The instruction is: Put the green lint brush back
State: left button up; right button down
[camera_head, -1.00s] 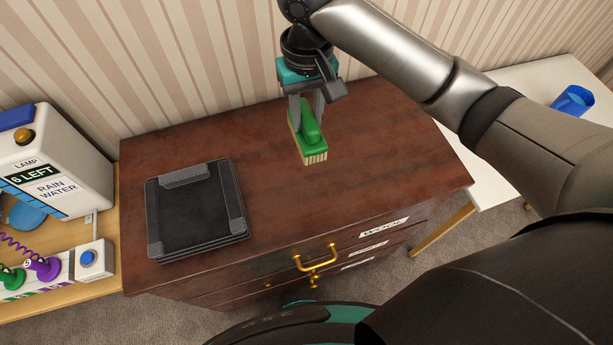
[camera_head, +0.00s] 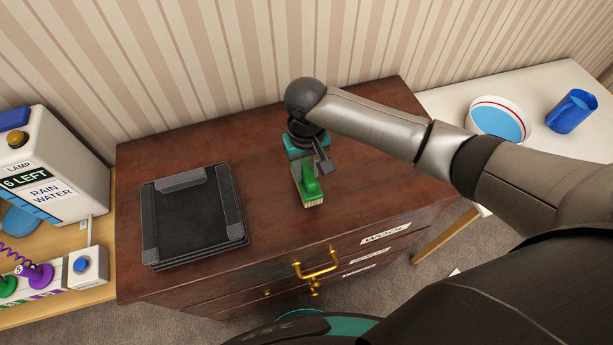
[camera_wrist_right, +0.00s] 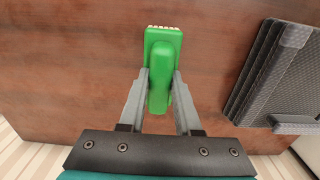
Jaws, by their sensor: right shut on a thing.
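The green lint brush (camera_head: 309,186) has a green handle and pale bristles. It is at the top of the brown wooden chest (camera_head: 262,226), right of the black folded stack. My right gripper (camera_head: 303,170) is shut on the brush's handle from above. In the right wrist view the brush (camera_wrist_right: 160,90) sits between the two grey fingers of the right gripper (camera_wrist_right: 160,88). The bristles appear to be at or close to the chest top; I cannot tell if they touch. My left gripper is not in view.
A black folded stack (camera_head: 195,215) lies on the chest's left half. The chest front has labelled drawers with a brass handle (camera_head: 316,265). A white table (camera_head: 450,104) at right holds a plate (camera_head: 498,121) and a blue cup (camera_head: 572,111). A rain water dispenser (camera_head: 50,165) stands at left.

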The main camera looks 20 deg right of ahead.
aim_at(306, 169)
jog(key=shift+f, duration=1.5)
jog(key=shift+f, duration=0.15)
jog(key=c, duration=0.6)
grip_release()
notch_tip(306, 169, up, 12)
jog(key=shift+r+p, duration=0.15)
jog(key=shift+p, duration=0.7)
